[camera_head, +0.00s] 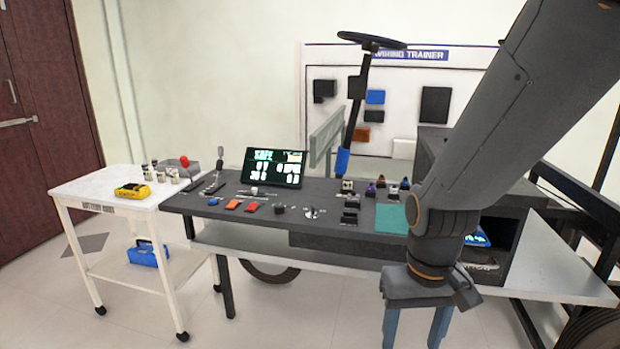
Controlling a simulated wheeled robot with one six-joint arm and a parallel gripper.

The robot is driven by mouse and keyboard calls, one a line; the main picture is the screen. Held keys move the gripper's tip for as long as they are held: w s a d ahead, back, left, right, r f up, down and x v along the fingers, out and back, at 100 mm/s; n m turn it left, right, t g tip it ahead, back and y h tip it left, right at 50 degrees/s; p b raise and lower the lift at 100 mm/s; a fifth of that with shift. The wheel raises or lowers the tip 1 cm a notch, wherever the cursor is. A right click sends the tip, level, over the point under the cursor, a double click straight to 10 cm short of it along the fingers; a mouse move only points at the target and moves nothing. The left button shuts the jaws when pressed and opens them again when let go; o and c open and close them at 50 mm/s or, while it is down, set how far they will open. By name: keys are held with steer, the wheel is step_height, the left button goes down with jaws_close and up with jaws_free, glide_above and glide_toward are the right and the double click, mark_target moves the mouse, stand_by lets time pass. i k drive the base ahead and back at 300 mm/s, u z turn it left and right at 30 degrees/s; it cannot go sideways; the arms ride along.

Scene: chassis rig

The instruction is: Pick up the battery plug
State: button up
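I cannot tell for sure which item is the battery plug. Small orange-red pieces, one at the left (233,204) and one beside it (252,207), lie on the dark bench top (290,222) near its front left edge. A tiny blue piece (213,202) lies left of them. My gripper (415,328) hangs pointing down at the lower right, in front of the bench. Its two blue-grey fingers are apart with nothing seen between them. It is well right of the small pieces. My arm hides part of the bench's right side.
A white cart (107,195) at left holds a yellow meter (132,191) and small metal parts; a blue case (147,254) sits on its lower shelf. A screen (273,167), a steering wheel (371,41), a teal mat (391,219) and several small switches occupy the bench. Floor in front is clear.

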mark_target(354, 198)
steer(key=z, duration=0.25)
steer(key=k, duration=0.35)
steer(key=u, duration=1.05)
steer(key=i, duration=1.45)
steer(key=z, duration=0.8)
